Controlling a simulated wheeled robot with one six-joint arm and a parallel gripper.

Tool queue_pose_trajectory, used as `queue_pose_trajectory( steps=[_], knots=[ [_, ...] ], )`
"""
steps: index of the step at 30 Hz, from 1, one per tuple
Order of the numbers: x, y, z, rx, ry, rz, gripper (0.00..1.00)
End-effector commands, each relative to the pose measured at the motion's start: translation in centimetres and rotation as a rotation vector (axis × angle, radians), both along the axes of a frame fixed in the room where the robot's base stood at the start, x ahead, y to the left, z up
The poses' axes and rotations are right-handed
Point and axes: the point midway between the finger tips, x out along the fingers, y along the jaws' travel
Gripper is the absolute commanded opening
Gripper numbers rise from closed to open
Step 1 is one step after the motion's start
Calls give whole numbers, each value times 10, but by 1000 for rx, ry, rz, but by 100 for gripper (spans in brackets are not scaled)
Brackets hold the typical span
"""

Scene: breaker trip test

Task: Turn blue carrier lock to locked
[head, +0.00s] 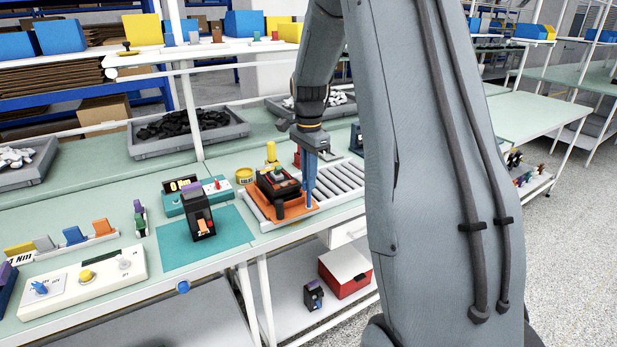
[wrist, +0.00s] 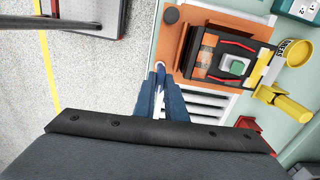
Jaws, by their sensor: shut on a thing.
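The orange carrier (head: 296,211) sits on the roller conveyor with a dark breaker on top. In the wrist view the carrier (wrist: 166,48) lies just ahead of my fingers. My gripper (head: 309,201) points down with its blue fingers at the carrier's right front edge in the head view. In the wrist view my gripper (wrist: 160,72) has its fingertips close together on a small part at the carrier's edge, which I take to be the blue carrier lock (wrist: 160,65). The fingers hide most of it, so its turn position cannot be told.
The breaker (wrist: 222,60) on the carrier stands close beside my fingers. A yellow tin (wrist: 298,52) and yellow post (wrist: 285,103) are near. The conveyor rollers (head: 341,178) are bare to the right. A teal mat (head: 178,252) with another breaker (head: 198,217) lies left.

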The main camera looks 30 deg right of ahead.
Motion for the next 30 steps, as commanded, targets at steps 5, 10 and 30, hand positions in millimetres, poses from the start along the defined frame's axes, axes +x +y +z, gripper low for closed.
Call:
queue_pose_trajectory(
  steps=[5,10,30],
  knots=[
    [1,-1,1,-2,-3,-39,0],
    [1,-1,1,-2,-4,-52,0],
    [0,0,1,0,-1,-52,30]
  ],
)
